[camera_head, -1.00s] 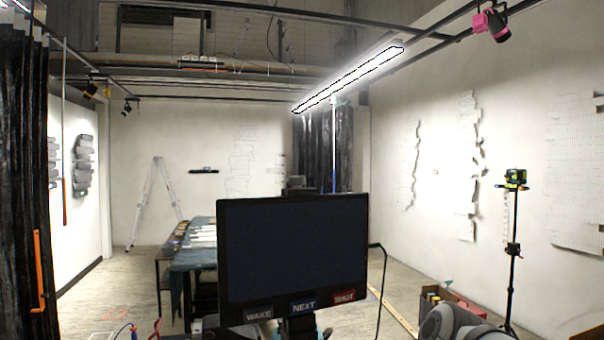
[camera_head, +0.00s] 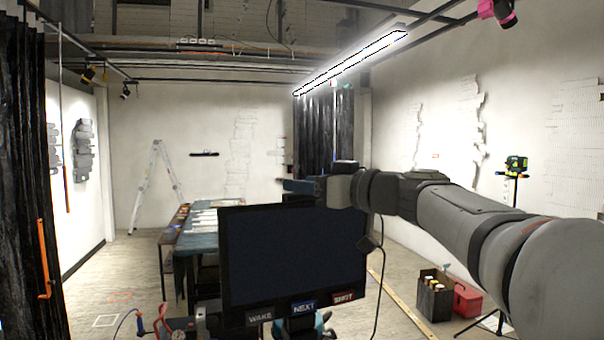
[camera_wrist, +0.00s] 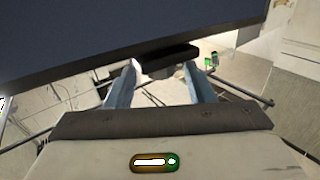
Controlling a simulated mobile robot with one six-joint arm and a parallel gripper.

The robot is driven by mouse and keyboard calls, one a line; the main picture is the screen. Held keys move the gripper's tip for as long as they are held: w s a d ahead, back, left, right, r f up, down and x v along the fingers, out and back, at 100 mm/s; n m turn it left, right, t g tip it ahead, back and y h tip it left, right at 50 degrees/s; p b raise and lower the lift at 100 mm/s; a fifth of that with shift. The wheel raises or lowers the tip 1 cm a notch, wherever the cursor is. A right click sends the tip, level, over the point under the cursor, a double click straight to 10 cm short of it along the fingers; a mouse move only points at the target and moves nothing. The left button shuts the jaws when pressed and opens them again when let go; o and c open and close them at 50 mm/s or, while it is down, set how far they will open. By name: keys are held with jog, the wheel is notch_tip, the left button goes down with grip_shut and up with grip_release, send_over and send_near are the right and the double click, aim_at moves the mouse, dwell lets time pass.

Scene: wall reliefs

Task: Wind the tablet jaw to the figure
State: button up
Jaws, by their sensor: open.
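The tablet (camera_head: 295,258) stands upright in front of me with a dark screen. My gripper (camera_head: 298,187) is just above the tablet's top edge in the head view, at the end of my arm reaching in from the right. In the wrist view my gripper (camera_wrist: 160,78) has its two bluish fingers apart. A dark block (camera_wrist: 168,60) shows between or beyond the fingertips, below a large dark panel (camera_wrist: 120,35). Contact cannot be told.
A work table (camera_head: 185,245) with papers stands behind the tablet at left. A ladder (camera_head: 157,185) leans near the back wall. A box of bottles (camera_head: 434,296) and a red case (camera_head: 467,299) sit on the floor at right, near a tripod device (camera_head: 516,166).

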jog(key=shift+p+x, duration=0.4)
jog(key=shift+x, duration=0.9)
jog(key=shift+d, duration=0.1)
